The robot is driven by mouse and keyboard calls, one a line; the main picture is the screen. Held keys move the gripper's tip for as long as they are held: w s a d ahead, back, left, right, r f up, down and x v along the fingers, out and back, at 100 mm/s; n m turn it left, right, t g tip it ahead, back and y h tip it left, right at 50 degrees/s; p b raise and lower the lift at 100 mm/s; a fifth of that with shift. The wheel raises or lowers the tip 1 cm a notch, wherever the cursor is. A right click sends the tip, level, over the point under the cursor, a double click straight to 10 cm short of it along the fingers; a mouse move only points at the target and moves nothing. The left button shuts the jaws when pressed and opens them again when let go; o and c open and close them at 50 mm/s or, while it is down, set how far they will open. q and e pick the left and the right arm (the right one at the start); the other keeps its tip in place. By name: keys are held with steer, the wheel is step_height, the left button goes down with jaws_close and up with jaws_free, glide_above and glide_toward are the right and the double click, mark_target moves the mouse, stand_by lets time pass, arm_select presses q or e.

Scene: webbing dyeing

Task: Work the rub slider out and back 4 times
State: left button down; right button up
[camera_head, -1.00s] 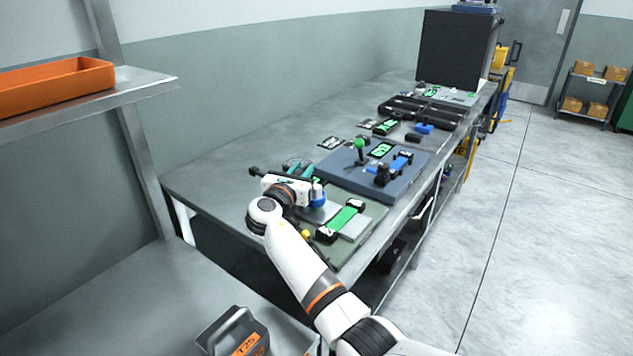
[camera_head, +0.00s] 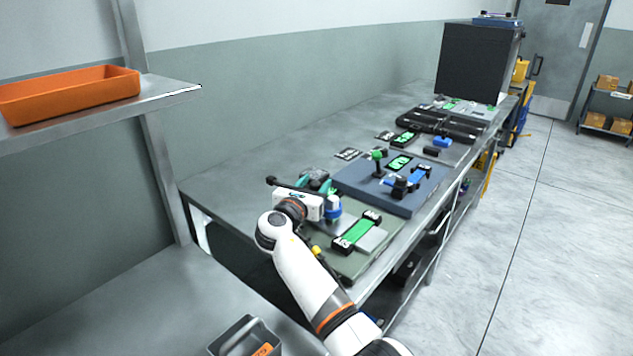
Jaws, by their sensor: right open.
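My right gripper (camera_head: 318,208) reaches over the near end of the workbench. It is open, above a dull green board (camera_head: 372,263). A blue round knob (camera_head: 334,206), probably the rub slider's handle, stands right at the gripper; I cannot tell whether the fingers touch it or stand around it. The fingers themselves are mostly hidden by the white gripper body. A bright green strip (camera_head: 357,232) between black end clamps lies on the board, right of the knob. My left gripper is out of view.
A blue-grey board (camera_head: 350,190) with a green-knobbed lever (camera_head: 377,156) and a blue-and-black fixture lies just beyond. Teal items (camera_head: 315,180) sit behind the gripper. Black rollers (camera_head: 440,124) and a dark cabinet (camera_head: 478,62) stand farther back. The left rear bench top is clear.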

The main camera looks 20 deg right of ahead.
steer(key=v, duration=1)
steer(key=shift+a+r, duration=0.1)
steer(key=shift+a, duration=0.1)
